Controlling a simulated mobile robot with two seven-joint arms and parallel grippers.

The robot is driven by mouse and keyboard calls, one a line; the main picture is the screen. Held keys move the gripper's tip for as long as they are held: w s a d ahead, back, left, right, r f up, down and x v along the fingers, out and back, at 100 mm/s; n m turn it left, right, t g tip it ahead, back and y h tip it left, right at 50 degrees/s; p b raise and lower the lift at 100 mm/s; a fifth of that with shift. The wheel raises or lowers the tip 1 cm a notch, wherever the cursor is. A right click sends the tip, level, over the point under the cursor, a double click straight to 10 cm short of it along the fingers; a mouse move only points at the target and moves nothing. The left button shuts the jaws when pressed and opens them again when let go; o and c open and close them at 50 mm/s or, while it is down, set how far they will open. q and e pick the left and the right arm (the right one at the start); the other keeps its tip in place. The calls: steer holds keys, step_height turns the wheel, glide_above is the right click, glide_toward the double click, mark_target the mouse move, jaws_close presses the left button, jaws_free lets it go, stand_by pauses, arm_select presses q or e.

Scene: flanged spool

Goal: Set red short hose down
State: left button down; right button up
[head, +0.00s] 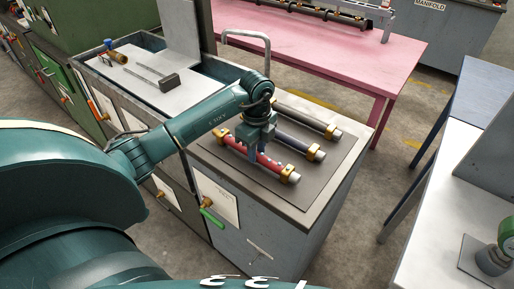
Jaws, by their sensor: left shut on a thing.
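The red short hose (272,162), with brass collars and pale ends, lies level at the near side of the dark mat (318,177) on the grey cabinet top. It looks down on the mat or just above it; I cannot tell which. My left gripper (250,151) reaches down over the hose's middle and is shut on it. The gripper hides part of the hose. My right gripper is not in view.
A blue-grey hose (299,145) and a black hose (305,119) lie roughly parallel behind the red one. A pink table (340,50) stands beyond. The mat's right part is bare.

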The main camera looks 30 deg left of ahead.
arm_select(q)
steer(key=shift+f, duration=0.15)
steer(key=c, duration=1.2)
jaws_free()
steer(key=shift+o, duration=0.2)
step_height(320, 180, up, 12)
steer(key=shift+r, duration=0.2)
steer(key=shift+f, duration=0.1)
